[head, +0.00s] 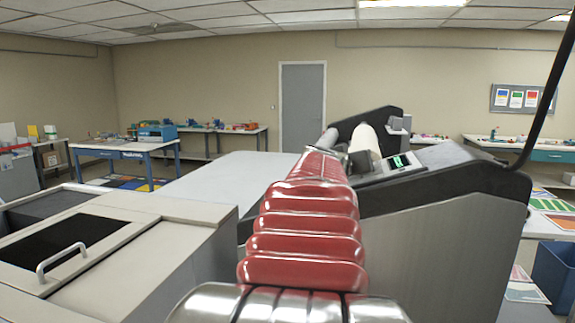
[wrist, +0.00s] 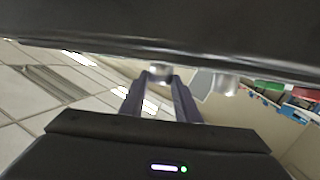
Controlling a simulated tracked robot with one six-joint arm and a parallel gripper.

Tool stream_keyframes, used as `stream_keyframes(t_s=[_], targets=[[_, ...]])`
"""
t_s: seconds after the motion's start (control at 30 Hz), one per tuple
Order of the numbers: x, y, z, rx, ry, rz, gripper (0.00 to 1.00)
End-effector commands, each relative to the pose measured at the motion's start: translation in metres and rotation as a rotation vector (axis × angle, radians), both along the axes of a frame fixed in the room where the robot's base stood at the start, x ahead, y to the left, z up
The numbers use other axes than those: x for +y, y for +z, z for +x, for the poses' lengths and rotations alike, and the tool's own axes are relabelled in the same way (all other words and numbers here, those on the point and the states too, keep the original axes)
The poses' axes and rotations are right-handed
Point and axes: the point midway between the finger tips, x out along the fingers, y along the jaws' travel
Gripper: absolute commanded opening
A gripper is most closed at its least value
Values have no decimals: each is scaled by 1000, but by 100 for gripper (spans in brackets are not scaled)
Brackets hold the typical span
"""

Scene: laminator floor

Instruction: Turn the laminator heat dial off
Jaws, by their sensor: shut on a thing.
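The laminator (head: 440,205) stands right of centre in the head view, with dark side panels, a pale roller and a small lit green display (head: 401,161). My red arm reaches toward it and hides part of its front; my gripper cannot be made out there. In the tilted wrist view, my gripper (wrist: 158,82) has its two dark fingers shut on a silver dial (wrist: 160,70) under the dark edge of the machine (wrist: 160,35). A second silver knob (wrist: 226,84) sits apart to the right. No label or pointer mark is readable on either.
A grey cabinet with a handle (head: 62,257) stands close at the left. A pale flat table (head: 215,178) lies behind it. A black curved bar (head: 548,90) rises at the right, above a blue bin (head: 555,275). Blue-legged workbenches (head: 125,150) stand farther back.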

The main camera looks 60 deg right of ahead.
Motion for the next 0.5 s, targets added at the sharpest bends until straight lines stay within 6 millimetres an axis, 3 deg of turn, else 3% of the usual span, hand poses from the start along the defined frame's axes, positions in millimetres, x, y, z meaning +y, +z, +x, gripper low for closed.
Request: stream_keyframes(t_s=[0.3,0.33,0.5], targets=[[0,1,-1,1,0,-1,7],[0,1,-1,1,0,-1,31],[0,1,0,0,0,-1,37]])
